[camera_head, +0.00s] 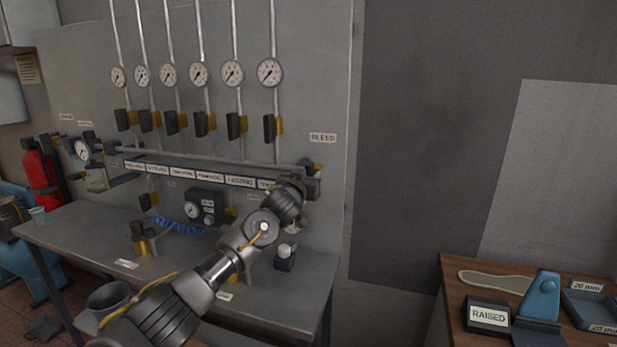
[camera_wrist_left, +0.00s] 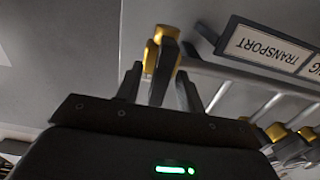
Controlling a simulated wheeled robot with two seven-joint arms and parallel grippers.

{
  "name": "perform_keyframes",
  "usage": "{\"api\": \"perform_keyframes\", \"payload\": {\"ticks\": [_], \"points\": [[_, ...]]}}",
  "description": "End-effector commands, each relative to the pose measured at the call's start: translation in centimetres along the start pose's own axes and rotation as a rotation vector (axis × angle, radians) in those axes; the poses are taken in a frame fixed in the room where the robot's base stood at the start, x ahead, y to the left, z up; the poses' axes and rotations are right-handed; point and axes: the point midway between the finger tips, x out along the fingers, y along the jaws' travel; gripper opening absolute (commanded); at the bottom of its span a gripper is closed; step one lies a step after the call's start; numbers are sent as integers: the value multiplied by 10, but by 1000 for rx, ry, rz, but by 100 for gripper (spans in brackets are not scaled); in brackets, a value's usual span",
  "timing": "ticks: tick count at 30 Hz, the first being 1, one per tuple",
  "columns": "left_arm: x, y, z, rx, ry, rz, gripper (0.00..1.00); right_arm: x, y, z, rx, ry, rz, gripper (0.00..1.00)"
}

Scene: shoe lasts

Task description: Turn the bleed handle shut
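The bleed handle is a dark lever with a gold valve body (camera_head: 310,166), below the BLEED label (camera_head: 323,137) at the right end of the gauge panel. In the left wrist view the dark handle (camera_wrist_left: 164,68) with gold parts stands between the two fingers of my left gripper (camera_wrist_left: 160,78). The fingers are apart, with gaps showing on both sides of the handle. In the head view my left wrist (camera_head: 288,200) reaches up to the handle and hides the fingers. My right gripper is not in view.
A rail with station labels (camera_head: 210,176) runs left of the handle; the TRANSPORT label (camera_wrist_left: 268,47) shows close by in the wrist view. Gauges (camera_head: 270,72) and valves hang above. A metal bench (camera_head: 80,235) stands below. A wooden table (camera_head: 455,275) is at right.

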Motion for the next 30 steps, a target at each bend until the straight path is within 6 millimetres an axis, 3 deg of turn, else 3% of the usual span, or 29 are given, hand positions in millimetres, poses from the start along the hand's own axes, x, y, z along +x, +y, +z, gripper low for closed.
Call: {"api": "perform_keyframes", "payload": {"ticks": [1, 10, 20, 30], "points": [[0, 0, 0, 0, 0, 0, 37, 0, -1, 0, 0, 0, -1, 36], [0, 0, 0, 0, 0, 0, 0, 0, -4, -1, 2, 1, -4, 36], [0, 0, 1, 37, -1, 0, 0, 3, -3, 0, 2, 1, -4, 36], [0, 2, 3, 264, -1, 1, 0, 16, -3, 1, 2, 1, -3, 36]]}}
